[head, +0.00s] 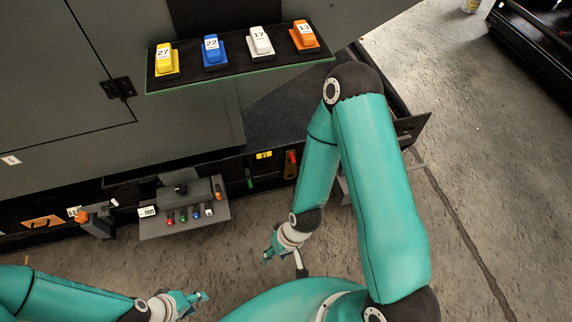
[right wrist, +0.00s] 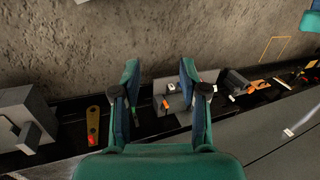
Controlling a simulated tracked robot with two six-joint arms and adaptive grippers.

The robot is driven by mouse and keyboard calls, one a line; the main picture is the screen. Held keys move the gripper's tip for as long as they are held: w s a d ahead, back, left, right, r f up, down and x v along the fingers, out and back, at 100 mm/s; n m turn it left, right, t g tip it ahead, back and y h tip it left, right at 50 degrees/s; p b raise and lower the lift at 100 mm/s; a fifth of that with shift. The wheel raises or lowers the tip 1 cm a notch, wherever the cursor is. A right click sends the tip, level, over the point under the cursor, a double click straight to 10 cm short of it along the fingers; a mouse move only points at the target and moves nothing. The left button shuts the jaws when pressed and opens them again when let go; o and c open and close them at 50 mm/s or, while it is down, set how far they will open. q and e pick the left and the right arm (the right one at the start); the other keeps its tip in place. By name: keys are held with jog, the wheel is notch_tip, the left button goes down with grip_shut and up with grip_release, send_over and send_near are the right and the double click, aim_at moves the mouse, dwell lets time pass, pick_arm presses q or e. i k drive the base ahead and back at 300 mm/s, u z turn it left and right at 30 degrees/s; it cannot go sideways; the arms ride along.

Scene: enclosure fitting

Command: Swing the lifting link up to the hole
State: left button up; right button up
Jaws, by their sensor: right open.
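A small orange bar with a red end, which looks like the lifting link (head: 291,165), hangs on the dark lower rail of the enclosure. It also shows in the right wrist view (right wrist: 92,122), left of the fingers. My right gripper (head: 270,246) is open and empty, over the floor in front of the rail. Its two fingers (right wrist: 163,92) stand wide apart in the right wrist view, with nothing between them. My left gripper (head: 196,302) is low at the left, apart from the rail; its finger opening is unclear.
A grey block (head: 185,218) with several coloured plugs juts from the rail, left of the link. A shelf (head: 240,73) above carries yellow, blue, white and orange numbered pieces. An orange part (head: 82,217) sits further left. The concrete floor (head: 480,200) at right is clear.

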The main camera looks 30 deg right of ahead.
aim_at(291, 166)
jog(key=k, duration=1.3)
jog(key=z, duration=0.4)
jog(key=i, duration=1.8)
jog(key=u, duration=0.3)
